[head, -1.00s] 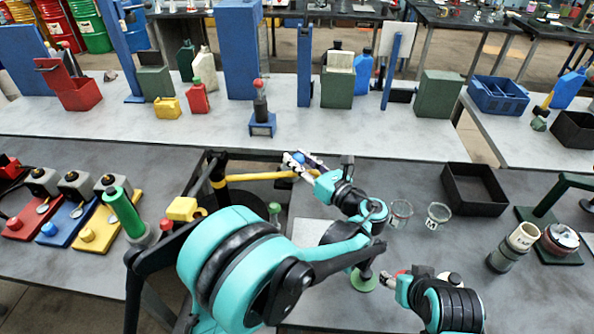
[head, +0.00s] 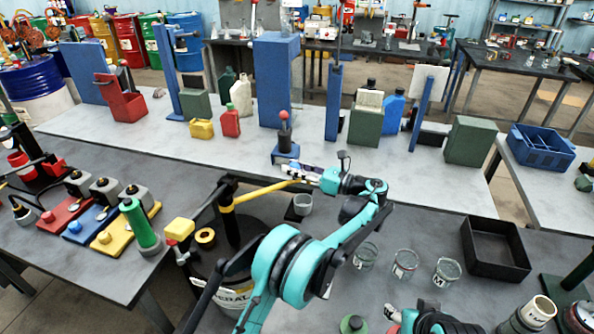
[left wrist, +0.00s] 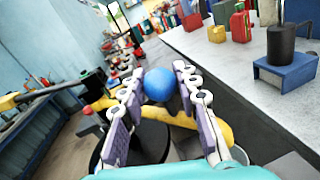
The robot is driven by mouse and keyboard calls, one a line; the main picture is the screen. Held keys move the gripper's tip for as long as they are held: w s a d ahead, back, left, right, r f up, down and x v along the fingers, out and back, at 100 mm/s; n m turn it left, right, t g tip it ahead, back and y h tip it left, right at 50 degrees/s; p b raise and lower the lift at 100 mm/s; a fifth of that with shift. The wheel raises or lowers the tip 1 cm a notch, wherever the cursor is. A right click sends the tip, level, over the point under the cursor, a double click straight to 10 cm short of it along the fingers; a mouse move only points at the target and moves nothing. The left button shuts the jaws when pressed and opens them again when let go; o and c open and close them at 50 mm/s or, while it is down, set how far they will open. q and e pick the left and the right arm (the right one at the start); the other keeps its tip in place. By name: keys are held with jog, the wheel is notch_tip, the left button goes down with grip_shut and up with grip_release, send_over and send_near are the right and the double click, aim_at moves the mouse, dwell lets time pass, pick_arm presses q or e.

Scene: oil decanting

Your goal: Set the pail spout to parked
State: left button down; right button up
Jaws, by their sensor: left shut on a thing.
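The pail (head: 237,297) stands low at the front, partly hidden by my left arm. A dark post rises beside it, and the yellow spout (head: 262,190) runs from the post to the right. My left gripper (head: 308,174) is at the spout's outer end. In the left wrist view, a blue ball knob (left wrist: 159,85) sits between the two fingers of the left gripper (left wrist: 160,92), with the yellow spout (left wrist: 205,128) below it. My right gripper (head: 393,313) is at the bottom edge, mostly cut off; its fingers are unclear.
Several beakers (head: 405,263) stand to the right, near a black tray (head: 495,250). A grey bench (head: 390,158) lies behind.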

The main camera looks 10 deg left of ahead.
pick_arm(q)
jog(key=shift+w+r, duration=0.1)
jog(key=c, duration=1.5)
grip_release()
jog(key=o, duration=0.4)
jog(key=shift+w+a, duration=0.1)
jog(key=shift+a, duration=0.05)
jog(key=v, duration=1.2)
